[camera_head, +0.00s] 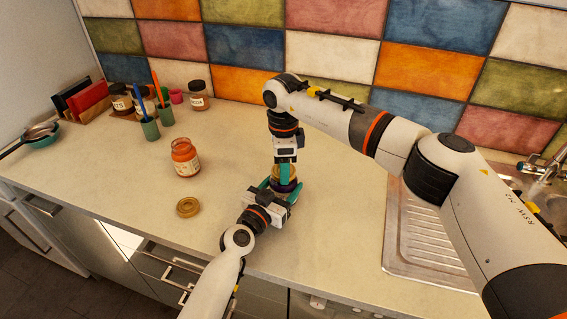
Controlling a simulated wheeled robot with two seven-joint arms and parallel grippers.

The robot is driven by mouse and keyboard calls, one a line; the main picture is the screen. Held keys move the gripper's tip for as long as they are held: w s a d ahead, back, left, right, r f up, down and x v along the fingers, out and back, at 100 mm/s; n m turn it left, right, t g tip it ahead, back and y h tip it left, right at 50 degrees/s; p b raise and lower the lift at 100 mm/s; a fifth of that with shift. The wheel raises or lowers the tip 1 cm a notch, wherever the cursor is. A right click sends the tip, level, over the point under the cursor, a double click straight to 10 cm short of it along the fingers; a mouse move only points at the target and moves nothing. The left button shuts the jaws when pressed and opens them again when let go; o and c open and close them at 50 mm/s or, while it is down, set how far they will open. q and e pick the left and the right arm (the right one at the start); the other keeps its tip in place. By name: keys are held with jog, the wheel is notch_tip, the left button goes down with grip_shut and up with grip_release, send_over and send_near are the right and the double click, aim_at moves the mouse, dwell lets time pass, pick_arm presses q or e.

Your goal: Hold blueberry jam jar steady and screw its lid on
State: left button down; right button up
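The blueberry jam jar (284,187) is a small dark purple jar standing upright on the counter, mostly hidden by my grippers. My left gripper (281,191) comes in low from the front, and its teal fingers close around the sides of the jar. My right gripper (284,174) points straight down from above the jar. Its teal fingers are around the gold-coloured lid (286,171) at the jar's top. The lid looks to be at the jar mouth, but I cannot tell whether it is threaded.
An open orange jam jar (186,163) stands left, with a loose tan lid (188,207) in front. A sink (425,245) lies right. The front-left counter is clear.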

jog(key=c, duration=0.5)
jog(key=m, duration=0.3)
jog(key=shift+m, duration=0.3)
jog(key=m, duration=0.4)
jog(key=shift+m, duration=0.3)
jog(key=m, duration=0.6)
jog(key=o, duration=1.1)
jog(key=shift+c, duration=0.2)
jog(key=shift+r, duration=2.25)
jog(key=shift+c, duration=0.3)
